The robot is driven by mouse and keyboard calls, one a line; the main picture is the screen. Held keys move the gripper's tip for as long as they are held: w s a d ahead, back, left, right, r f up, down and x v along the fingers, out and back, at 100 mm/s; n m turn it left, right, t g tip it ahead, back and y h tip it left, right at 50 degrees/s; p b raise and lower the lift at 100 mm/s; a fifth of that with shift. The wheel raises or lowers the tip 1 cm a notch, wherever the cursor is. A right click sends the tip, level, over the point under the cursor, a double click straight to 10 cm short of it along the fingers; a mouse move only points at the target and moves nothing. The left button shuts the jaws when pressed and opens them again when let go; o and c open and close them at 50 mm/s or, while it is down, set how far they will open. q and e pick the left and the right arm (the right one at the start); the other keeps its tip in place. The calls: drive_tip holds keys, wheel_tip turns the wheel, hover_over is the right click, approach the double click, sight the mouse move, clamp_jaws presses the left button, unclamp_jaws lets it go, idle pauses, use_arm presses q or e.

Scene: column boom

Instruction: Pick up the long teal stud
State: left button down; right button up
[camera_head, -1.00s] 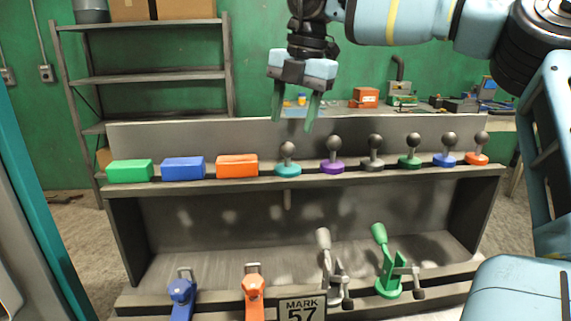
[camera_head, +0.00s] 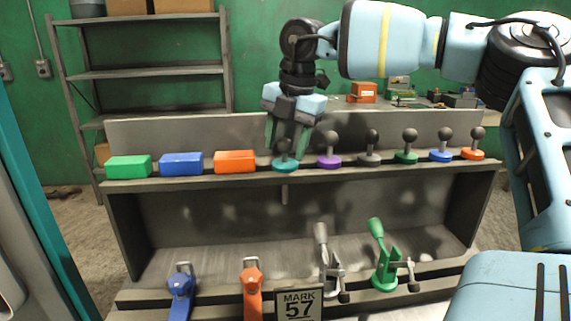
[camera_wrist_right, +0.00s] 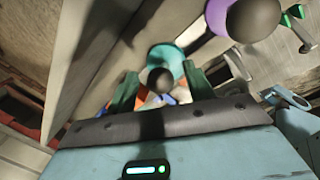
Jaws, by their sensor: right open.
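The long teal stud (camera_head: 286,167) has a teal disc base and a grey ball on top. My left gripper is not in view.
A purple stud (camera_head: 329,162) stands close to the right, with grey, green, blue and orange studs beyond it. An orange block (camera_head: 235,162) sits to the left, then blue and green blocks. A back panel (camera_head: 190,132) rises behind the row. Clamps stand on the lower shelf.

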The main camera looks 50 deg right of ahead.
drive_tip(key=shift+w+f, duration=0.1)
drive_tip(key=shift+f, duration=0.3)
drive_tip(key=c, duration=1)
drive_tip(key=shift+r, duration=0.15)
wheel_tip(320, 180, up, 18)
drive_tip(key=shift+f+p, duration=0.1)
drive_tip(key=shift+p, duration=0.55)
